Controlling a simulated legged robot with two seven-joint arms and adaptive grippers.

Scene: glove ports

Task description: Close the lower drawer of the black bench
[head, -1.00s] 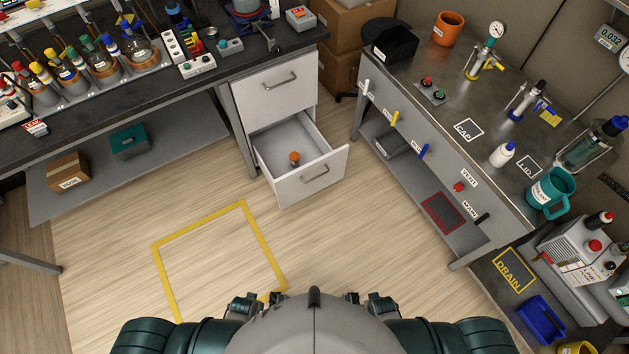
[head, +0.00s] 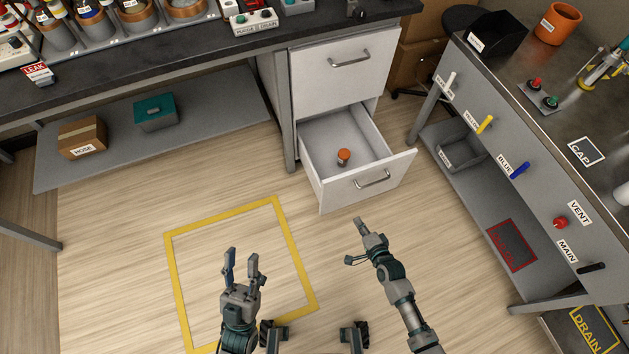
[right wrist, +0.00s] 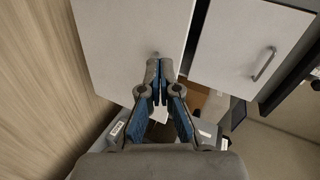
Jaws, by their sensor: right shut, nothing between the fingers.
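The lower drawer (head: 383,183) of the black bench (head: 215,38) is pulled out. A small orange-capped jar (head: 343,157) stands in it. Its white front has a metal bar handle. My right gripper (head: 360,224) is shut and empty, just in front of the drawer front near the handle, with no clear contact. In the right wrist view its fingertips (right wrist: 158,68) point at a pale panel that looks like the drawer front (right wrist: 120,40); they hide part of it. My left gripper (head: 241,254) is open and empty over the floor, left of the drawer.
The closed upper drawer (head: 340,70) is above. A grey bench (head: 480,130) with coloured valve handles stands at the right, with a lower shelf. A yellow floor outline (head: 172,278) lies at the left. A hose box (head: 82,138) and teal box (head: 155,111) sit on the low shelf.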

